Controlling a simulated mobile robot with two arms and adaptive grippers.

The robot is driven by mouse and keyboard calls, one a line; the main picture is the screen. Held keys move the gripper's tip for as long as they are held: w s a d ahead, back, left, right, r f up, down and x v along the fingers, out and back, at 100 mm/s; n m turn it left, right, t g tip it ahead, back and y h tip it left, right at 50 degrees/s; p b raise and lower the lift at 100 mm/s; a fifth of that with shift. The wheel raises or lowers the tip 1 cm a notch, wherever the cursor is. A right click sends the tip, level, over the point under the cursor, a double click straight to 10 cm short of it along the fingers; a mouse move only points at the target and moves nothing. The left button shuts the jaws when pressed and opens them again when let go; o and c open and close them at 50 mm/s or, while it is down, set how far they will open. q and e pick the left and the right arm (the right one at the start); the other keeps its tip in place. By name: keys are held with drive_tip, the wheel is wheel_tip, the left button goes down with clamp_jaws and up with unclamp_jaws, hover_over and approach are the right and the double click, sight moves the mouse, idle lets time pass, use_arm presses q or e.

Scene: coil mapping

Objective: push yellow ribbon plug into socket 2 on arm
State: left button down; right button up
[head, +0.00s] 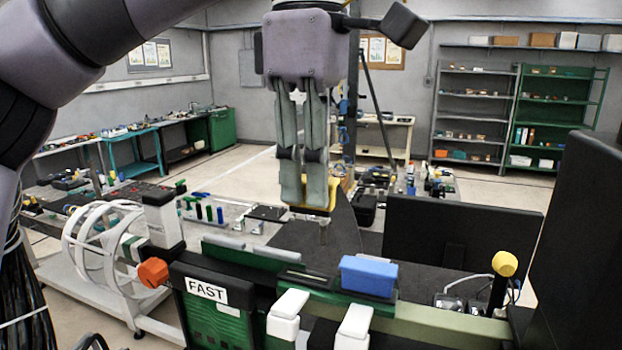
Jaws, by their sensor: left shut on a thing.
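My left gripper (303,190) hangs down at the middle of the head view, fingers pointing down. It is shut on a yellow piece (325,193), likely the yellow ribbon plug, mostly hidden behind the fingertips. A thin pale part shows just below it. The gripper holds it above the dark bench top, behind a pale green bar (440,327). I cannot make out which fitting is socket 2. My right gripper does not show.
On the front apparatus are a blue block (368,276), two white blocks (288,313), an orange knob (153,272) and a "FAST" label (206,289). A yellow-topped post (504,264) and dark monitors (458,240) stand at right. A white coil frame (98,235) is at left.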

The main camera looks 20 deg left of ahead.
use_arm(q)
drive_tip(key=shift+r, duration=0.1)
drive_tip(key=s+f, duration=0.1)
drive_tip(key=s, duration=0.1)
drive_tip(key=shift+s+f, duration=0.3)
drive_tip(key=shift+f, duration=0.05)
drive_tip(key=shift+w+f, duration=0.25)
drive_tip(key=shift+f, duration=0.25)
drive_tip(key=shift+w+f, duration=0.2)
drive_tip(key=shift+f, duration=0.3)
drive_tip(key=shift+w+f, duration=0.25)
drive_tip(key=shift+w, duration=0.05)
drive_tip(key=shift+s, duration=0.15)
drive_tip(key=shift+s+d+r, duration=0.1)
drive_tip(key=shift+s, duration=0.25)
drive_tip(key=shift+w, duration=0.1)
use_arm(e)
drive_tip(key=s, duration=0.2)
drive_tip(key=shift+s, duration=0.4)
